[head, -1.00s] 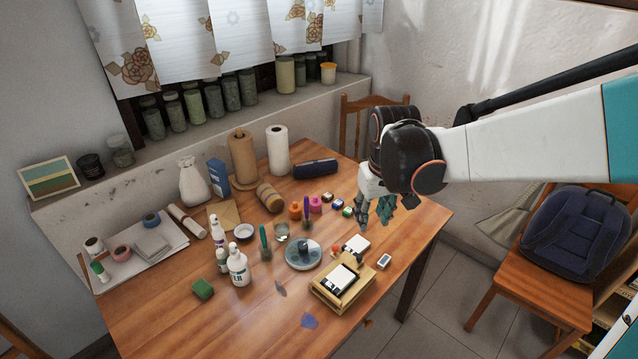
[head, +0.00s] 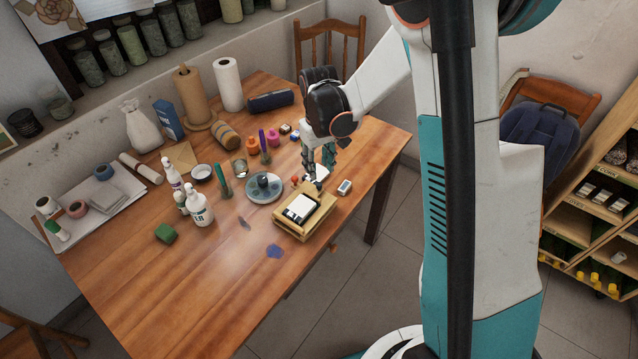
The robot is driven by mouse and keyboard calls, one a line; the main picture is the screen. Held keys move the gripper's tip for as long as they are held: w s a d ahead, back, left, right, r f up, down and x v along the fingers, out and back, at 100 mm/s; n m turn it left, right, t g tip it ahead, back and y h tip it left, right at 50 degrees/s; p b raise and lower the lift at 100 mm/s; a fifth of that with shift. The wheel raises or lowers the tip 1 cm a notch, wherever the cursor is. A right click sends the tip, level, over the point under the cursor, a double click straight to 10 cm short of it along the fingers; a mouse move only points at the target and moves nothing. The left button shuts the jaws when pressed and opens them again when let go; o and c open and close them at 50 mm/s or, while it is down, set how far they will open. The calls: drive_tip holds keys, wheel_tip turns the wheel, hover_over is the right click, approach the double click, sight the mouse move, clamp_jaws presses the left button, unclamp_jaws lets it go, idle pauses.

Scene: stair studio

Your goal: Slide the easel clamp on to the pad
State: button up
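A small light wooden easel (head: 314,222) stands near the front right edge of the table. A white pad with black parts (head: 299,208) lies on its top; I cannot tell which black part is the clamp. My gripper (head: 320,178) points down just behind the easel's back right corner, over a white flat item (head: 321,171). Its fingers are small and overlap dark parts there, so I cannot tell whether they are open, or whether they touch or hold anything.
A small white-and-dark block (head: 344,187) lies right of the easel. The table's front left is mostly clear.

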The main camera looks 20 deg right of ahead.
sight(319, 184)
wheel_tip(319, 184, down, 7)
drive_tip(key=shift+f+b, duration=0.1)
drive_tip(key=shift+b, duration=0.9)
drive_tip(key=shift+c, duration=0.3)
clamp_jaws()
